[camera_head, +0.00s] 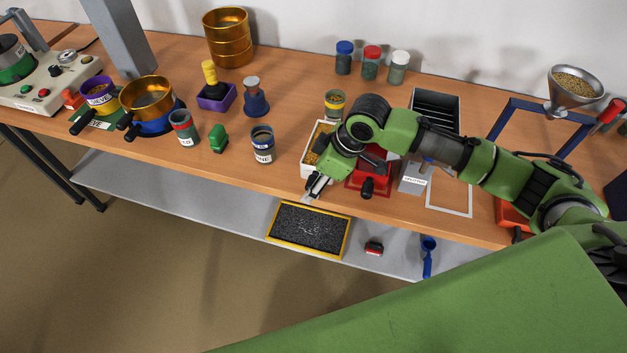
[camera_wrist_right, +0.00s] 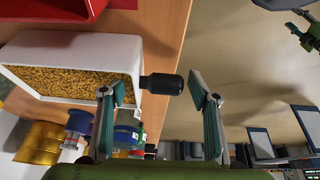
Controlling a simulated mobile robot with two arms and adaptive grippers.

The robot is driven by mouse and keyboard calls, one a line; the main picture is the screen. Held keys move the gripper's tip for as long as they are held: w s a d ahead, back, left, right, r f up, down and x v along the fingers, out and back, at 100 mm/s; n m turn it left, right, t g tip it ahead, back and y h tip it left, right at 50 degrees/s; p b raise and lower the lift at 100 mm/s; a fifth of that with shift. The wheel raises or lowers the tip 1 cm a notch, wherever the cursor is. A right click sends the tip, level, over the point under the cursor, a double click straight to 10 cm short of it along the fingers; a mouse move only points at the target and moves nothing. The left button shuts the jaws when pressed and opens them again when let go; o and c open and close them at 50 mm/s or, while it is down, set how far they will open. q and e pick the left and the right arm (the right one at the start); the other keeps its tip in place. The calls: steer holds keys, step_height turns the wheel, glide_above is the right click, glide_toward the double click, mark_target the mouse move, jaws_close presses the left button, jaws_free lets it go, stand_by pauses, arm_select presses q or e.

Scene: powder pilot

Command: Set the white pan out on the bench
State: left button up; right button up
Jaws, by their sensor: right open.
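The white pan (camera_head: 305,166) sits on the bench near its front edge, full of yellow-brown grain. My right arm covers part of it in the head view. In the right wrist view the white pan (camera_wrist_right: 130,46) shows with its short black handle (camera_wrist_right: 162,84) sticking out. My right gripper (camera_head: 316,187) is at the pan's front end. In the wrist view the right gripper (camera_wrist_right: 157,88) is open, with the handle end between its two fingers and gaps visible on both sides.
A red tray (camera_head: 357,190) stands right of the pan. A white outlined rectangle (camera_head: 462,214) marks the bench farther right. A dark jar (camera_head: 262,146) stands to the left. A yellow-framed black tray (camera_head: 346,246) lies on the lower shelf (camera_head: 190,202).

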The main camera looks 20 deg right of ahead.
steer(key=v, duration=1.1)
steer(key=shift+r, duration=0.2)
